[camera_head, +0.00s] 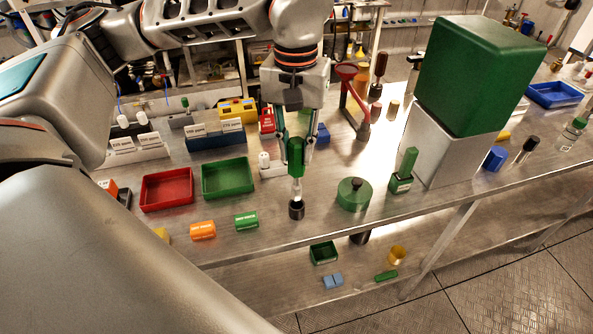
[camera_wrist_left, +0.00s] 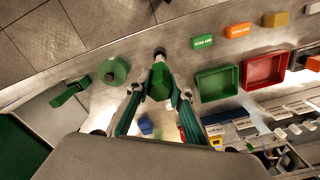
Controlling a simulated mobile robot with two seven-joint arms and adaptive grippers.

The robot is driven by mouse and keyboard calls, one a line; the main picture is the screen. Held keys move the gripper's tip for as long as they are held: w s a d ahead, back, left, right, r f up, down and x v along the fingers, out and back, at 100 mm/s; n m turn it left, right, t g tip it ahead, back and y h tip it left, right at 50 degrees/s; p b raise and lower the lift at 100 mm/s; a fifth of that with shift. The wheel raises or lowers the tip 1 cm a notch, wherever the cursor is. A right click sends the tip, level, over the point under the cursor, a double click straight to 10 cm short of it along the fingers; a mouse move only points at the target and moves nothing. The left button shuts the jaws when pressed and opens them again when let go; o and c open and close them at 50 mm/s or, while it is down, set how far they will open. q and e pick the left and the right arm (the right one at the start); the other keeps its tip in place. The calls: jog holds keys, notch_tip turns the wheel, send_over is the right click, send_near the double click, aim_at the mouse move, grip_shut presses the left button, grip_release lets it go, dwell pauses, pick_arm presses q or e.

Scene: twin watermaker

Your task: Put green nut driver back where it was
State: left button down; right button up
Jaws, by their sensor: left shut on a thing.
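The green nut driver (camera_head: 296,158) stands upright near the front edge of the metal bench, with a pale shaft and a dark lower end. My left gripper (camera_head: 296,142) is shut on its green handle from above. In the left wrist view the handle (camera_wrist_left: 160,82) sits between the two fingers of the left gripper (camera_wrist_left: 157,90). The dark end (camera_head: 296,209) is at or just above the bench top; I cannot tell whether it touches, or whether it is a separate holder. My right gripper is not in view.
A green tray (camera_head: 228,194) and a red tray (camera_head: 167,205) lie to the left. Green (camera_head: 246,220) and orange (camera_head: 202,230) labelled blocks lie near the front edge. A round green lidded thing (camera_head: 354,195) stands to the right, before a large green-topped box (camera_head: 470,80).

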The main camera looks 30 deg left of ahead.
aim_at(297, 170)
pick_arm(q)
notch_tip(297, 170, down, 2)
jog(key=shift+f, duration=0.2)
notch_tip(297, 170, down, 4)
jog(key=shift+r, duration=0.15)
jog(key=c, duration=1.8)
grip_release()
